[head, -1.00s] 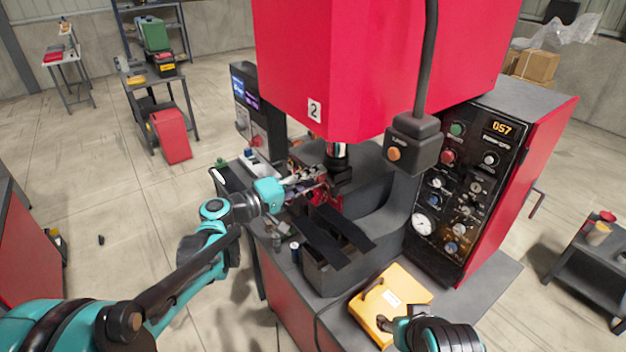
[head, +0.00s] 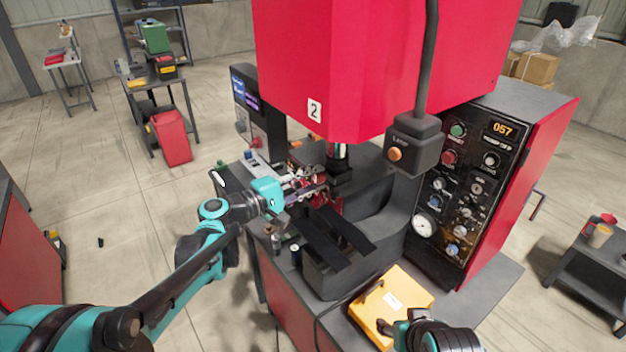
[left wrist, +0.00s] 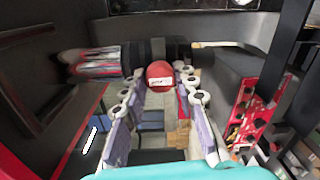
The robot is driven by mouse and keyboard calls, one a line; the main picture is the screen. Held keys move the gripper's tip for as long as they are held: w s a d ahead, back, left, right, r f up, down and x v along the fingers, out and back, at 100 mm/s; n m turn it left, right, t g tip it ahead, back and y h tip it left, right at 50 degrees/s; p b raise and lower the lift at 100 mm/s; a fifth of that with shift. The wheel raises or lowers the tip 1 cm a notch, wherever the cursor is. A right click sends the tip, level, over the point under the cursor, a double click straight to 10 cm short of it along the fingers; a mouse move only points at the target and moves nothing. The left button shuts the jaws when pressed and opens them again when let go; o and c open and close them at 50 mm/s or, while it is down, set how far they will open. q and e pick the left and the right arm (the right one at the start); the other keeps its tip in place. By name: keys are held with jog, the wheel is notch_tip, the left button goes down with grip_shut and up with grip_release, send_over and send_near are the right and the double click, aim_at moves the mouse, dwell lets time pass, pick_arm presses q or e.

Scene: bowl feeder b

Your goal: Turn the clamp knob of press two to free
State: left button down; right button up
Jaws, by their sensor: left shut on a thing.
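Press two is the big red machine (head: 305,60) with a "2" label, in the middle of the head view. In the left wrist view, a red knob (left wrist: 160,74) with a small white label sits between the fingertips of my left gripper (left wrist: 160,88). In the head view my left gripper (head: 318,180) reaches in under the red head, beside the press column, and is shut on the knob. The knob itself is hard to make out there. My right gripper (head: 393,330) is at the bottom, above the yellow box, its fingers mostly hidden.
A yellow box (head: 408,292) lies on the bench front. A control panel (head: 465,190) with dials stands right of the press. A grey pendant box (head: 413,145) hangs in front. Dark rails (head: 330,240) lie just below my left gripper.

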pick_arm(q)
jog(key=c, duration=1.2)
grip_release()
jog(key=shift+o, duration=0.2)
jog(key=v, duration=1.2)
jog(key=shift+f, duration=0.1)
